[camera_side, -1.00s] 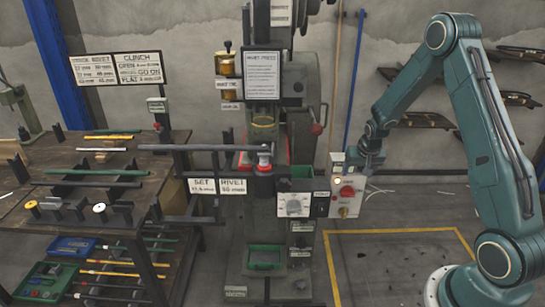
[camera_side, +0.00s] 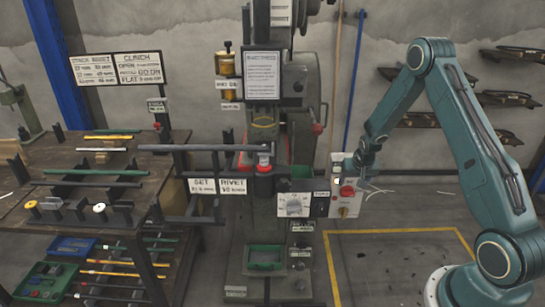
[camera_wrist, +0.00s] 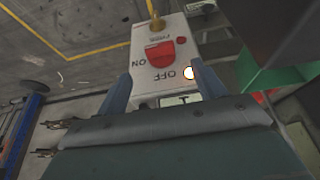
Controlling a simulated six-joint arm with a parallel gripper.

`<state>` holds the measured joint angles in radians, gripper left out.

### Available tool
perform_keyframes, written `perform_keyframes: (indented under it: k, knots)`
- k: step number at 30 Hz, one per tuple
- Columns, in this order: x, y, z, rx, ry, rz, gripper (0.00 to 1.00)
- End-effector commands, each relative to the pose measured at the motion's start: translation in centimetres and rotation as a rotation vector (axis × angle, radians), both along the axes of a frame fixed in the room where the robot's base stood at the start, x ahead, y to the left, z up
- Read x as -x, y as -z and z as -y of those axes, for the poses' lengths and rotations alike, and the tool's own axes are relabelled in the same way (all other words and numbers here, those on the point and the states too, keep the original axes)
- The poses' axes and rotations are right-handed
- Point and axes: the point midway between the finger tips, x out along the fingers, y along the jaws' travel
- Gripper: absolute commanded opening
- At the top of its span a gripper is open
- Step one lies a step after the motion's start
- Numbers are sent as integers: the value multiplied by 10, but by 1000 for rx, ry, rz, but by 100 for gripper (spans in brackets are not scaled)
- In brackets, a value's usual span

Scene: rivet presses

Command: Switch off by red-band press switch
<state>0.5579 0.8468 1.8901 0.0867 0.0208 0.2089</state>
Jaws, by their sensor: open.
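The rivet press (camera_side: 262,75) stands in the middle of the side view, with a red ring (camera_side: 263,158) on its post. A pale switch box (camera_side: 336,208) at its right carries a red switch knob (camera_side: 347,189) and a brass knob (camera_side: 343,211). In the wrist view the box appears upside down, with the red knob (camera_wrist: 160,52), ON and OFF lettering, a lit lamp (camera_wrist: 190,72) by OFF and the brass knob (camera_wrist: 157,22). My gripper (camera_wrist: 163,72) is open and empty, its fingers pointing at the box face either side of the lettering. Contact cannot be told.
A white dial panel (camera_side: 294,206) sits left of the box. A workbench (camera_side: 150,150) with rods and trays stands at the left. A yellow floor line (camera_side: 400,231) marks open floor at the right. A blue pole (camera_side: 354,80) stands behind.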

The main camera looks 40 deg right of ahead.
Motion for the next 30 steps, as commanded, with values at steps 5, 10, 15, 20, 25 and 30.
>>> perform_keyframes:
  k: [5, 10, 15, 20, 25, 30]
  knots:
    - [-5, 20, 6, -2, 1, -1, 69]
    - [-11, 39, 11, -1, 1, 0, 69]
    - [-15, 55, 16, -1, 1, 0, 69]
    - [-18, 64, 19, -1, 1, 0, 69]
    - [-20, 68, 20, 0, 1, 0, 69]
    - [-20, 69, 20, 0, 1, 0, 69]
